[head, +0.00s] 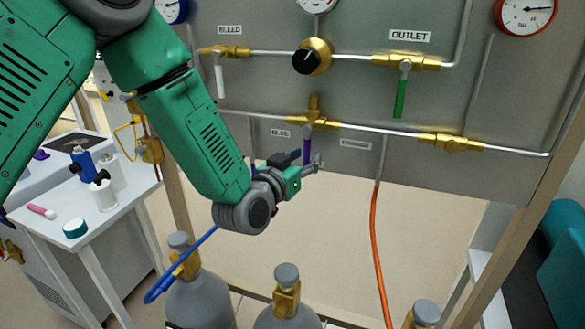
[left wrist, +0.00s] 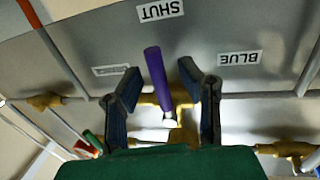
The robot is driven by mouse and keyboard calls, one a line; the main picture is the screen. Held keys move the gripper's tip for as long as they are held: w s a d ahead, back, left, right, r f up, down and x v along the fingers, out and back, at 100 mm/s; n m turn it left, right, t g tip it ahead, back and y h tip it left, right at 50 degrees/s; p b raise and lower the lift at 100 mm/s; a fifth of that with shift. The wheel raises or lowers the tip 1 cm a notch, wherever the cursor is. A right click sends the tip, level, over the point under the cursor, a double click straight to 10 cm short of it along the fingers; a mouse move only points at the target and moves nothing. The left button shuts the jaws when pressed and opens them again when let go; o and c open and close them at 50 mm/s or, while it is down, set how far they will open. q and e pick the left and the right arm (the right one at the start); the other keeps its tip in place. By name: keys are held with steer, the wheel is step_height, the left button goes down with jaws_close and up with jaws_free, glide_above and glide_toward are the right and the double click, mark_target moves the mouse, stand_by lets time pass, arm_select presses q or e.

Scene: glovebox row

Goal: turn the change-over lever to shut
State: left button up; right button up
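The change-over lever (head: 307,152) is purple and hangs straight down from a brass valve (head: 313,112) on the grey panel. In the left wrist view, which shows the panel upside down, the lever (left wrist: 156,75) points toward the SHUT label (left wrist: 160,10). The BLUE label (head: 281,133) is left of the valve in the head view, and another label (head: 356,143) is to its right. My left gripper (head: 314,166) is just below the lever in the head view. Its two fingers are apart, one on each side of the lever, with gaps showing. My right gripper is not in view.
A green lever (head: 400,98) hangs under OUTLET and a white lever (head: 220,80) under BLEED. A black knob (head: 306,61) sits above the change-over valve. An orange hose (head: 376,240) hangs at right; gas cylinders (head: 286,310) stand below. A white table (head: 75,225) is at left.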

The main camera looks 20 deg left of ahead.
arm_select(q)
steer(key=s+a, duration=0.1)
steer(key=s, duration=1)
steer(key=shift+a, duration=0.35)
steer(key=shift+f, duration=0.1)
steer(key=shift+f, duration=0.1)
steer(key=s+f+g+b, duration=0.1)
steer(key=s+f+g, duration=0.3)
steer(key=f, duration=0.6)
steer(key=s+f+g, duration=0.4)
steer(key=s+f, duration=0.1)
steer(key=f, duration=0.6)
steer(key=s+a+f+g+y, duration=0.1)
steer(key=s+a+f+g, duration=0.1)
steer(key=s+f+g, duration=0.2)
steer(key=s+a+f+n+g+y, duration=0.1)
steer(key=s+f+g, duration=0.4)
steer(key=s+f, duration=0.5)
steer(key=s+a+b, duration=0.1)
steer(key=s, duration=0.5)
steer(key=shift+s+a+y, duration=0.25)
steer(key=shift+s+y, duration=0.05)
steer(key=shift+s, duration=0.1)
